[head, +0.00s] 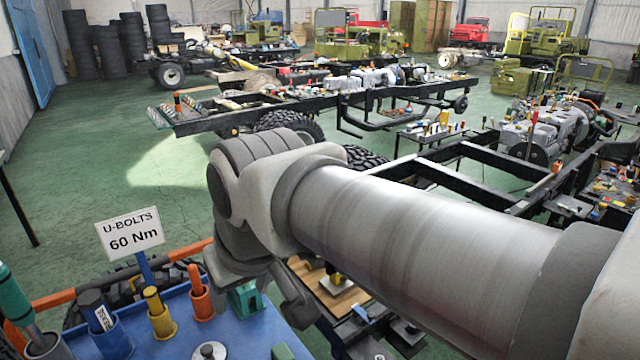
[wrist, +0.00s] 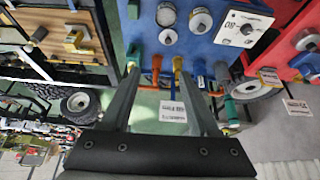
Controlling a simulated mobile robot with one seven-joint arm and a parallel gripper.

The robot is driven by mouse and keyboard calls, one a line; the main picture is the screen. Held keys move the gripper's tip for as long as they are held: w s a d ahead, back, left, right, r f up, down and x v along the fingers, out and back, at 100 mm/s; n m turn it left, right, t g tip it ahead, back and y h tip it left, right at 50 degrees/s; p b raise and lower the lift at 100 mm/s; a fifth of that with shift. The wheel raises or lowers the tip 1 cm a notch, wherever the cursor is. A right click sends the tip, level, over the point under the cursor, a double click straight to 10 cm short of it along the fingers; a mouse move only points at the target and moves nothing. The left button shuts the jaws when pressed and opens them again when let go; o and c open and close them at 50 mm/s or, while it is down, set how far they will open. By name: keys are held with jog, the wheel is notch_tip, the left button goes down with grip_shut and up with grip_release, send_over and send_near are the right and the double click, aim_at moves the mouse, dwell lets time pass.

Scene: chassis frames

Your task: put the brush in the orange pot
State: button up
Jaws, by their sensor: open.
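The orange pot (head: 202,306) stands on the blue tabletop, with an orange handle-like item (head: 195,278) upright in it; orange also shows in the wrist view (wrist: 157,64). No item is clearly recognisable as the brush. A dark, labelled block-headed item (head: 97,308) stands in the blue pot (head: 114,340), and a green-handled item (head: 14,302) leans in a grey pot at the far left. My gripper (head: 258,300) is open and empty, pointing down just right of the orange pot. Its two spread fingers (wrist: 158,78) show in the wrist view.
A yellow pot (head: 163,326) with a yellow item stands between the blue and orange pots. A teal pot (head: 247,298) is partly behind my gripper. A "U-BOLTS 60 Nm" sign (head: 131,232) rises behind the pots. A wheel and orange bar lie beyond the table edge.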

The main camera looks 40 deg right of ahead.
jog(key=s+f, duration=0.2)
jog(key=s, duration=0.1)
jog(key=shift+s+f, duration=0.1)
jog(key=shift+f, duration=0.15)
